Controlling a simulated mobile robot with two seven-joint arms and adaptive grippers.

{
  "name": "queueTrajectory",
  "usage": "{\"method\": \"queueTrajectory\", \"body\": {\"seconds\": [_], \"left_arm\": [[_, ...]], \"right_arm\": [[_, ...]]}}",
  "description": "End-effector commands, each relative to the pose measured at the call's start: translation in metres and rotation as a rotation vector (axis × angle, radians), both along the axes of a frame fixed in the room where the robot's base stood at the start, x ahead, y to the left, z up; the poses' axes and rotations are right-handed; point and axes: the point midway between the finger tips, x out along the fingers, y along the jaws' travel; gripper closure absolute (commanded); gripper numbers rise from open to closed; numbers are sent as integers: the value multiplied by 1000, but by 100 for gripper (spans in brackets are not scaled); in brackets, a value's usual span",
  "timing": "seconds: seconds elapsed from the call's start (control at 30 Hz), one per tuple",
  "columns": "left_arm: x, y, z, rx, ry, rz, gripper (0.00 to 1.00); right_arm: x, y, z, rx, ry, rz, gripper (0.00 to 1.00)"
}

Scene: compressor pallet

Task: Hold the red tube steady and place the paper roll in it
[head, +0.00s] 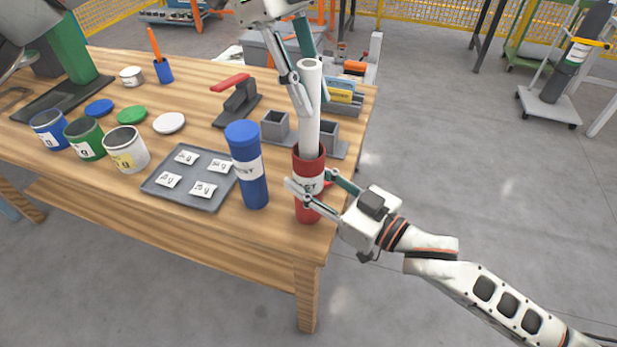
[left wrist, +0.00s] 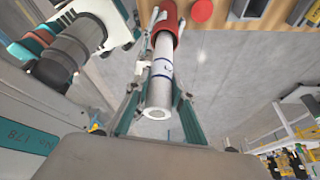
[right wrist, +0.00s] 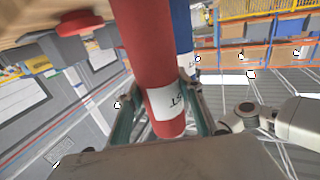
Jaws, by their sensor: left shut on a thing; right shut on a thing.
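The red tube (head: 308,213) stands upright near the table's front right corner. My right gripper (head: 311,186) is shut around its middle, at the white label; the right wrist view shows the tube (right wrist: 147,45) between the fingers. The white paper roll (head: 309,80) stands upright, its lower end inside the tube's mouth and most of its length above the rim. My left gripper (head: 312,103) is shut on the roll from above. In the left wrist view the roll (left wrist: 162,70) lines up with the red tube (left wrist: 173,16). How deep the roll sits is hidden.
A blue tube (head: 250,185) stands close left of the red one. A grey tray (head: 189,195) with small packets lies farther left. Open cans (head: 126,150) and loose lids (head: 131,115) are beyond. Grey holders (head: 275,127) stand behind. A red lid (left wrist: 202,10) lies near the tube.

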Motion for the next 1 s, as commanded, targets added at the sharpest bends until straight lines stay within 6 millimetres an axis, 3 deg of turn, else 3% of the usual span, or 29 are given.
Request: {"method": "queueTrajectory", "body": {"seconds": [0.33, 0.67, 0.7, 0.77, 1.0], "left_arm": [[0, 0, -21, -1, -1, 0, 99], [0, 0, -23, -1, -1, 0, 99], [0, 0, -23, -1, -1, 0, 72], [0, 0, -23, -1, -1, 0, 58], [0, 0, -23, 0, 0, 0, 58]], "right_arm": [[0, 0, 0, 0, 0, 0, 86], [0, 0, 0, 0, 0, 0, 86], [0, 0, 0, 0, 0, 0, 86], [0, 0, 0, 0, 0, 0, 86], [0, 0, 0, 1, -1, 0, 86]]}}
